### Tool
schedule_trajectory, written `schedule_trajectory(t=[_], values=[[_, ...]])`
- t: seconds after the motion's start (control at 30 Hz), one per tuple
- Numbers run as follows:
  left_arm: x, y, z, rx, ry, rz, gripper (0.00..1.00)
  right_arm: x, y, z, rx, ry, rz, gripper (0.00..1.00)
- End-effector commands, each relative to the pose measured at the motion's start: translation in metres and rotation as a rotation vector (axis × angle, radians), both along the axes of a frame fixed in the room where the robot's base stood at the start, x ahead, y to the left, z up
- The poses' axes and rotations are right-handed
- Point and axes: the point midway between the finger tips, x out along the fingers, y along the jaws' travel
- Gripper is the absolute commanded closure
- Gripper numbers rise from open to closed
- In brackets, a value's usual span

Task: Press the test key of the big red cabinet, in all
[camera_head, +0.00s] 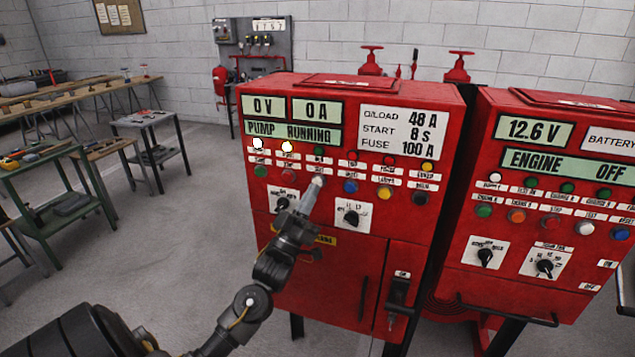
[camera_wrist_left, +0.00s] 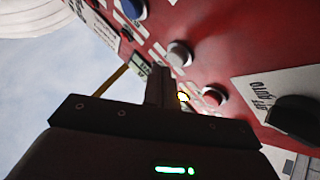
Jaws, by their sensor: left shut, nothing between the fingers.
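The big red cabinet (camera_head: 345,262) stands in the middle of the head view, with displays reading 0 V, 0 A and PUMP RUNNING. Its lower key row holds a green key (camera_head: 260,171), a red key (camera_head: 289,175), a white key (camera_head: 318,181), a blue key (camera_head: 351,186) and others. Their small labels are too blurred to read, so I cannot tell which is the test key. My left gripper (camera_head: 312,192) is shut and empty, its tip at or just below the white key. The left wrist view shows the fingers (camera_wrist_left: 158,86) near the white key (camera_wrist_left: 180,53) and red key (camera_wrist_left: 213,96); contact is unclear.
A second red cabinet (camera_head: 545,190) stands close on the right, reading 12.6 V and ENGINE OFF. Rotary switches (camera_head: 352,214) sit below the keys. Workbenches (camera_head: 55,180) stand at the left. The grey floor between is clear.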

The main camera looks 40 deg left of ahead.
Motion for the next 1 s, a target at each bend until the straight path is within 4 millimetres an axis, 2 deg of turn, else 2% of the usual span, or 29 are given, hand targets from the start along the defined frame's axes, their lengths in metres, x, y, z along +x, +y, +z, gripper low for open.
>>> schedule_trajectory(t=[0.37, 0.8, 1.0], values=[[-0.004, -0.002, 0.0, 0.0, 0.0, 0.0, 1.0, 0.0, 0.0, 0.002, 0.0, 0.0, 0.0, 1.0], [-0.042, -0.015, 0.001, -0.001, 0.001, -0.001, 1.0, 0.0, 0.0, 0.016, 0.0, 0.0, 0.0, 1.0], [-0.048, -0.017, 0.0, 0.0, -0.001, 0.0, 1.0, 0.0, 0.0, 0.016, 0.0, 0.0, 0.0, 1.0]])
